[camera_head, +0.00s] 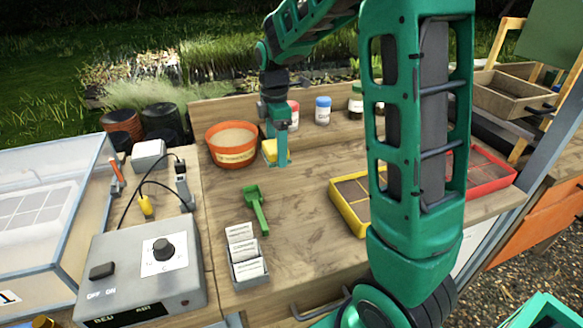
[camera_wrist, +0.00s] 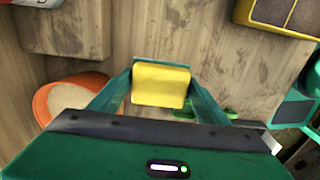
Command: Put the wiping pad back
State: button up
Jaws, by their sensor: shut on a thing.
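The wiping pad (camera_wrist: 161,86) is a small yellow block with a green edge. In the wrist view it sits between the two fingers of my gripper (camera_wrist: 160,92), which is shut on it. In the head view the pad (camera_head: 270,150) shows as a yellow patch at my gripper (camera_head: 279,158), just right of the orange pot and close to the wooden bench. I cannot tell whether the pad touches the bench surface.
An orange pot (camera_head: 232,146) stands close to the left of my gripper. A green scoop (camera_head: 256,210) and a label box (camera_head: 246,258) lie nearer. Yellow (camera_head: 350,203) and red (camera_head: 490,171) trays are at right. Jars, including a blue-lidded one (camera_head: 322,111), stand behind. The bench middle is clear.

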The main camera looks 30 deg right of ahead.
send_over(294, 176)
notch_tip(294, 176, down, 3)
jog(key=shift+f, duration=2)
jog(key=o, duration=1.1)
jog(key=shift+f, duration=0.1)
notch_tip(294, 176, up, 12)
jog(key=s+d+f+m, duration=0.1)
jog(key=s+m, duration=1)
jog(key=s, duration=0.4)
jog(key=s+d+f+m, duration=0.1)
jog(key=s+f+m, duration=0.1)
jog(key=s+m, duration=0.9)
jog(key=s, duration=0.4)
jog(key=shift+d, duration=0.35)
